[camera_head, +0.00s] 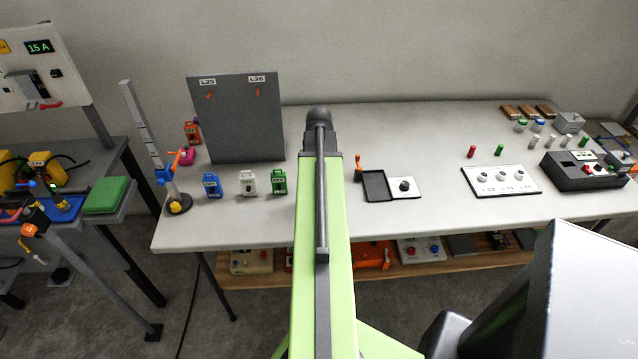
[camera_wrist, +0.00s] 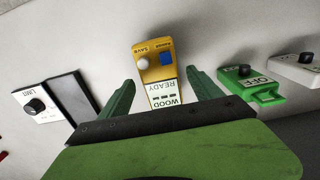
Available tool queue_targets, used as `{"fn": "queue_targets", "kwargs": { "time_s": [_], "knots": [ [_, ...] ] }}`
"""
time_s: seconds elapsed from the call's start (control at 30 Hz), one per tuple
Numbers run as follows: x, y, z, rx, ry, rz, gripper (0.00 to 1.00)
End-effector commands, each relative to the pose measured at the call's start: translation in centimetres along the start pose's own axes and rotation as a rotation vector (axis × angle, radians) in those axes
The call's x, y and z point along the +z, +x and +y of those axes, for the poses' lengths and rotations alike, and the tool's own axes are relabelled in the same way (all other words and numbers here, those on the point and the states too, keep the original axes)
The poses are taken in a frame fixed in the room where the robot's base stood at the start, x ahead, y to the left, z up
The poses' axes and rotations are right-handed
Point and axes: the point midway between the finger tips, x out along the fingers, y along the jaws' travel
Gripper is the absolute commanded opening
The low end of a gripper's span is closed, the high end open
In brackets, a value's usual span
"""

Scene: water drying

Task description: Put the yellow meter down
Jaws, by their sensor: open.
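The yellow meter (camera_wrist: 157,66) shows in the wrist view, with a white button, a blue button and a label reading WOOD READY upside down. It appears to rest on the pale tabletop (camera_wrist: 222,22). My gripper (camera_wrist: 161,76) is open, with one green finger on each side of the meter and a visible gap to each. The meter's lower end is hidden behind my gripper's body. In the head view my own arm covers the place where the meter and gripper are, so neither shows there.
In the wrist view a green meter (camera_wrist: 245,84) and a white meter (camera_wrist: 298,66) sit to the right. A dark tray (camera_wrist: 73,97) and a white knob plate (camera_wrist: 36,108) lie to the left. A grey panel (camera_head: 235,125) stands on the worktable (camera_head: 420,130).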

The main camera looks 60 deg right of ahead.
Motion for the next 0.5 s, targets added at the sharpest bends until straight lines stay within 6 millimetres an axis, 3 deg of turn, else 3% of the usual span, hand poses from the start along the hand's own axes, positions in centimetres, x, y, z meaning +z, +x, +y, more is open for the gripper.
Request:
{"fn": "queue_targets", "kwargs": {
  "time_s": [0.5],
  "knots": [
    [0.0, -11.0, -0.1, 0.000, -0.001, 0.000, 0.74]
  ]
}}
